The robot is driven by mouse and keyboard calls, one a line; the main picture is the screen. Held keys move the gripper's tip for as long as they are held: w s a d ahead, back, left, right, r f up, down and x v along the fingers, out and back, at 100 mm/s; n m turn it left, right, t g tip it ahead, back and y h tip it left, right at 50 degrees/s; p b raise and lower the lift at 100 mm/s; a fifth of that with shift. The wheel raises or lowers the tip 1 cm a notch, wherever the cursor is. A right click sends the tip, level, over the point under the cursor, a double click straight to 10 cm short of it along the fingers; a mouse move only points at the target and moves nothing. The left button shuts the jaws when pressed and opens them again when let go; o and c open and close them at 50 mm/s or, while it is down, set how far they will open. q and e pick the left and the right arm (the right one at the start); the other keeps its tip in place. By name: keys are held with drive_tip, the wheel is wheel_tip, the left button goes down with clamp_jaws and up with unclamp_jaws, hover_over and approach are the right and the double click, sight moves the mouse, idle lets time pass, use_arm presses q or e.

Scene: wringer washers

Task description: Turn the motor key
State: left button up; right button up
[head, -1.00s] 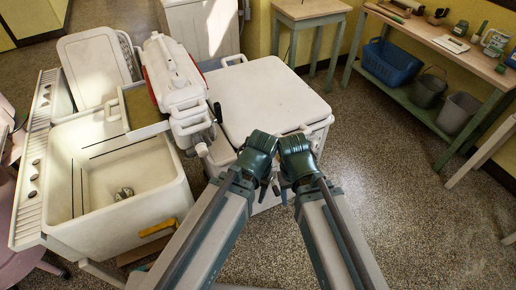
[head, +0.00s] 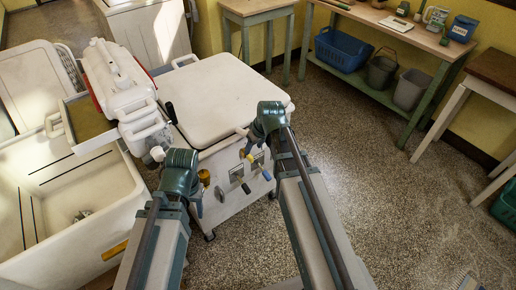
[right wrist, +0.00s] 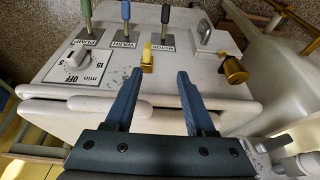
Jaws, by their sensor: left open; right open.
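A small yellow key-like piece (right wrist: 147,56) stands beside that plate, and a yellow piece (head: 250,157) shows by my right gripper in the head view. My right gripper (right wrist: 158,92) is open and empty, its blue fingers apart. The yellow piece is beyond the fingertips, roughly between them in the picture; contact does not show. My left gripper (head: 190,197) is at the washer's front left corner, with nothing visible in it.
Blue (right wrist: 125,12) and green (right wrist: 86,12) levers and an OFF/min dial (right wrist: 76,60) share the panel. A brass valve (right wrist: 235,70) is at its right there. The white lid (head: 215,95), wringer (head: 120,80) and tub (head: 70,200) are close by.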

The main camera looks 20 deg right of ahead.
sight(251, 156)
drive_tip(key=shift+t, duration=0.3)
drive_tip(key=b+x, duration=0.4)
drive_tip(key=d+b+x, duration=0.1)
drive_tip(key=b+x, duration=0.3)
drive_tip(key=x, duration=0.1)
drive_tip(key=w+d+b+x, duration=0.1)
drive_tip(key=b+x, duration=0.4)
drive_tip(key=shift+w+f, duration=0.1)
drive_tip(key=shift+w, duration=0.05)
drive_tip(key=shift+c, duration=0.2)
clamp_jaws()
